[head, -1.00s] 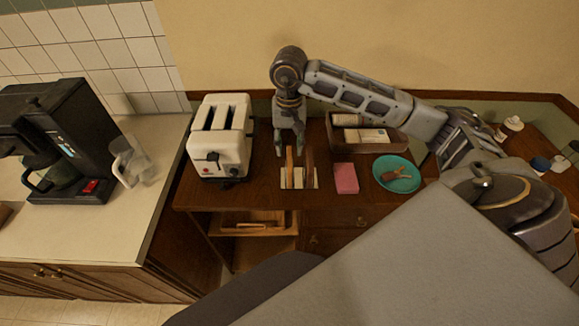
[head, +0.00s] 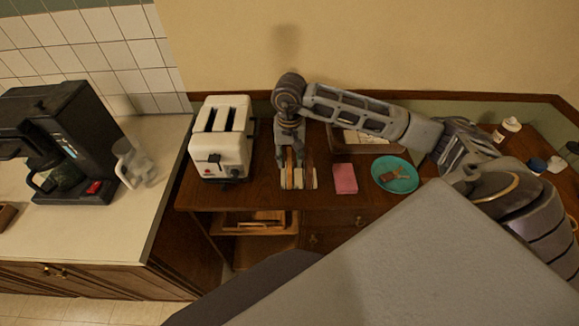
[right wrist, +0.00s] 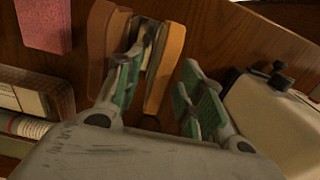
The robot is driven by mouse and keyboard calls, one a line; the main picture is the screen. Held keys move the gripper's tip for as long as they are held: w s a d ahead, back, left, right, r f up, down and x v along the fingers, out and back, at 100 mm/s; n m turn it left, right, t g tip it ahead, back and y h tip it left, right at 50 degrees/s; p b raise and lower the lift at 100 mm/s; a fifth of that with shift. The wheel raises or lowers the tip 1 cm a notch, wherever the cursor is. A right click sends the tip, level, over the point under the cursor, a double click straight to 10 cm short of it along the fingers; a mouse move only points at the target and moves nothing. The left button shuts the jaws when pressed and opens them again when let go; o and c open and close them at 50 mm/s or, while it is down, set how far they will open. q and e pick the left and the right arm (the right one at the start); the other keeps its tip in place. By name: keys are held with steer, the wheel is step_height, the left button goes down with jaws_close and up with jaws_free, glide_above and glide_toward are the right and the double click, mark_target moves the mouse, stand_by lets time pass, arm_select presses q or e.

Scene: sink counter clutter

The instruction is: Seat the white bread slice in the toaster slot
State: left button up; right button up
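The white toaster (head: 222,150) stands at the left end of the wooden cabinet top, its two slots facing up and looking empty. Two slices stand upright in a small white rack (head: 299,187) to its right. The lighter tan slice, apparently the white bread (right wrist: 166,62), is nearer the toaster; a browner slice (right wrist: 106,40) is beside it. My right gripper (head: 291,160) is open and lowered over the rack. In the right wrist view its green-padded fingers (right wrist: 158,92) straddle the tan slice, with a clear gap on the toaster side. My left gripper is out of view.
A pink sponge (head: 345,178) and a teal plate (head: 395,175) lie right of the rack. A bin (head: 350,140) stands behind, partly hidden by my arm. The coffee maker (head: 75,140) and a glass mug (head: 130,163) stand on the left counter.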

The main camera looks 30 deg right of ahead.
stand_by(0.4)
jaws_close()
stand_by(0.4)
steer(key=shift+r+b, duration=0.9)
steer(key=shift+r, duration=4.1)
